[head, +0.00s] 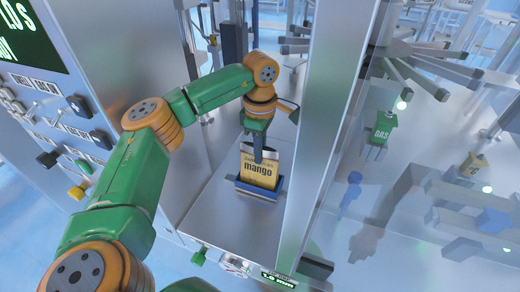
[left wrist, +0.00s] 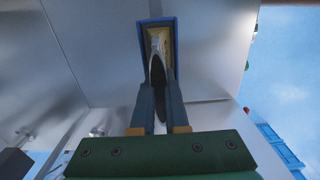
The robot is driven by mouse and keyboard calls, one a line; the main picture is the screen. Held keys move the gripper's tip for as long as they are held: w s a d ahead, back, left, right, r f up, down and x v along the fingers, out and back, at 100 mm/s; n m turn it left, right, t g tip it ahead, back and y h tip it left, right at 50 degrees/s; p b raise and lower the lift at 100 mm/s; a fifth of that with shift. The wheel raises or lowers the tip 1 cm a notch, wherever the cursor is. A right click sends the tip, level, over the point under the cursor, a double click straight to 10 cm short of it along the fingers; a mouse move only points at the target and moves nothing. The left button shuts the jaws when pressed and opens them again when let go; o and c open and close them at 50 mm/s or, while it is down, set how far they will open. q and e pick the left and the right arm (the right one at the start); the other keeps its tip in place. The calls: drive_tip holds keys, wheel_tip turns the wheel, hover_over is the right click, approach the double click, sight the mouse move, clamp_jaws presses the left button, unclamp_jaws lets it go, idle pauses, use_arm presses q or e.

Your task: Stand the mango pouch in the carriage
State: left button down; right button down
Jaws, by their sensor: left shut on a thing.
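The yellow mango pouch (head: 259,169), with dark "mango" lettering, stands upright in the blue carriage (head: 270,192) on the metal shelf. My left gripper (head: 258,155) comes down from above and is shut on the top of the pouch. In the left wrist view the gripper (left wrist: 160,100) points at the pouch (left wrist: 157,48), whose top edge lies between the fingers. The blue carriage (left wrist: 143,38) frames the pouch there. The pouch's base is hidden by the carriage wall. My right gripper is not in view.
A tall metal post (head: 315,110) stands just right of the carriage. A panel with several knobs and levers (head: 75,130) is at the left. The metal shelf (head: 235,225) is bare in front of the carriage.

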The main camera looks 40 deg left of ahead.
use_arm(q)
drive_tip(key=shift+f, duration=0.45)
drive_tip(key=c, duration=0.8)
unclamp_jaws()
drive_tip(key=shift+c, duration=0.2)
